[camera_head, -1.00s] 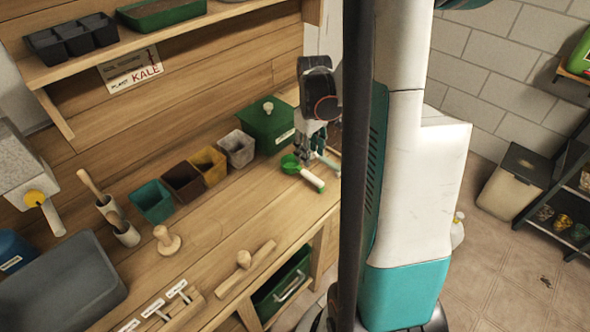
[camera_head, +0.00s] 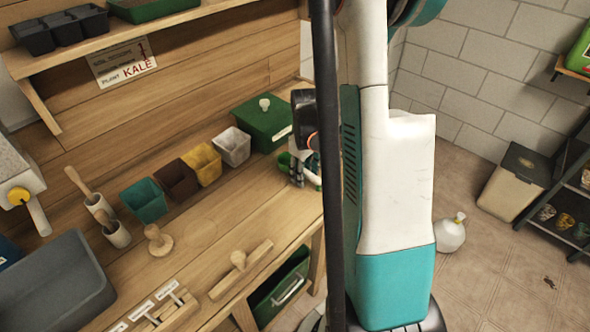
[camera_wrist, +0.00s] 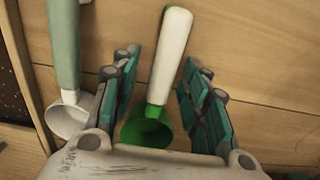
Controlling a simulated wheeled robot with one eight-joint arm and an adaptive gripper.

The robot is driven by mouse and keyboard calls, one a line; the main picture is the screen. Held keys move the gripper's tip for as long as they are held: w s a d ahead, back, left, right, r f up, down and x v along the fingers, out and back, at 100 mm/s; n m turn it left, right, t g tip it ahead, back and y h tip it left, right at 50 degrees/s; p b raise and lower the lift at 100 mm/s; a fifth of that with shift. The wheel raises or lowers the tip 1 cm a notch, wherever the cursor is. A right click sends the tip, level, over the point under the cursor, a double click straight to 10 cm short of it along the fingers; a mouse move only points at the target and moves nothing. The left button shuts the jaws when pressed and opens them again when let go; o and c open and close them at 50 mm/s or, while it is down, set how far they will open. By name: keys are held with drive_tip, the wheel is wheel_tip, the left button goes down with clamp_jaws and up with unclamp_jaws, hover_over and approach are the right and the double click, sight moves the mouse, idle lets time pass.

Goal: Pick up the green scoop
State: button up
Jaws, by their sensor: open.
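The green scoop (camera_wrist: 147,128) has a green bowl and a white handle with a green edge. In the wrist view it lies on the wooden bench, its bowl close to my palm and its handle pointing away. My gripper (camera_wrist: 160,80) is open, with one finger on each side of the scoop and gaps showing on both sides. In the head view my gripper (camera_head: 304,170) is low over the bench by the green box, and the scoop (camera_head: 284,163) is mostly hidden behind it.
A second scoop, pale with a grey-green handle (camera_wrist: 64,45), lies just left of my gripper. A lidded green box (camera_head: 262,122) stands behind. Several coloured pots, including a grey one (camera_head: 233,147), line the bench to the left. The bench front (camera_head: 215,235) has clear room.

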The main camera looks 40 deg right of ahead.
sight(305, 170)
clamp_jaws()
drive_tip(key=shift+r, duration=0.1)
wheel_tip(305, 170, up, 20)
drive_tip(key=p, duration=0.6)
idle(0.4)
